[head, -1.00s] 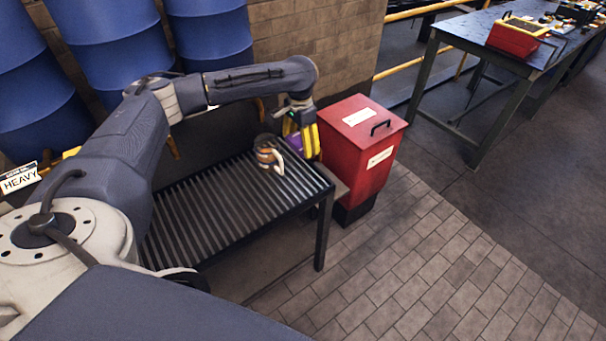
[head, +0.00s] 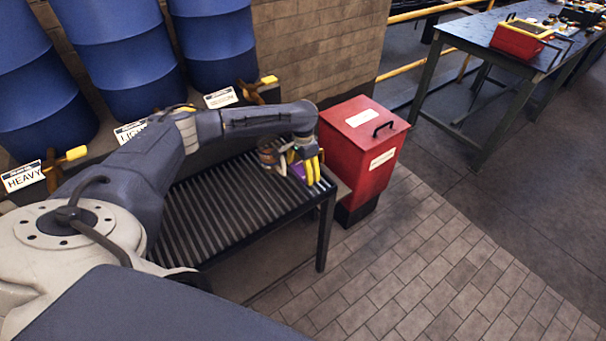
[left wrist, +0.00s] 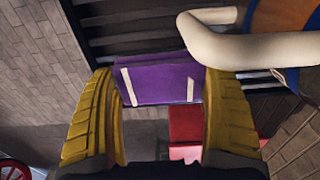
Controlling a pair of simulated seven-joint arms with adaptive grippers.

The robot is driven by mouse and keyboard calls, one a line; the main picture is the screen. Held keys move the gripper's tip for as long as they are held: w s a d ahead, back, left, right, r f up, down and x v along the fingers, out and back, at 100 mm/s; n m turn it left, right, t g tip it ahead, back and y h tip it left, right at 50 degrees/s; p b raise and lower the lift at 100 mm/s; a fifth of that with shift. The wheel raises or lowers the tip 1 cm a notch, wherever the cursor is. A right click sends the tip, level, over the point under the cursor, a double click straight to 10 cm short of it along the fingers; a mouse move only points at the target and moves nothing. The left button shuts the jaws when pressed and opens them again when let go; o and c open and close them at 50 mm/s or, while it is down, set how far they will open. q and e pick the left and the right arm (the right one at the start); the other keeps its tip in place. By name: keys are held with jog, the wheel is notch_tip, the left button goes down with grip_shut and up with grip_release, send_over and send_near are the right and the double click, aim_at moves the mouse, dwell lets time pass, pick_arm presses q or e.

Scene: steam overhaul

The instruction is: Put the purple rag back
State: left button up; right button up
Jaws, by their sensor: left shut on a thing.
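The purple rag (head: 298,171) is at the fingers of my left gripper (head: 308,172), low over the right end of the slatted metal bench (head: 219,197). In the left wrist view the rag (left wrist: 162,78) spans between the two yellow fingers of the left gripper (left wrist: 165,115), with two pale stripes showing. The gripper is shut on the rag. Whether the rag touches the slats is unclear. My right gripper is not in view.
A striped mug (head: 268,156) stands close beside the gripper; its cream handle (left wrist: 210,40) reaches near the rag. A red lidded bin (head: 360,155) stands right of the bench. Blue barrels (head: 215,50) line the back. The bench's left part is clear.

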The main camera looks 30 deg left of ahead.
pick_arm(q)
jog(key=shift+f, duration=1.05)
jog(key=shift+f, duration=0.15)
jog(key=o, duration=1.2)
jog(key=shift+o, duration=0.2)
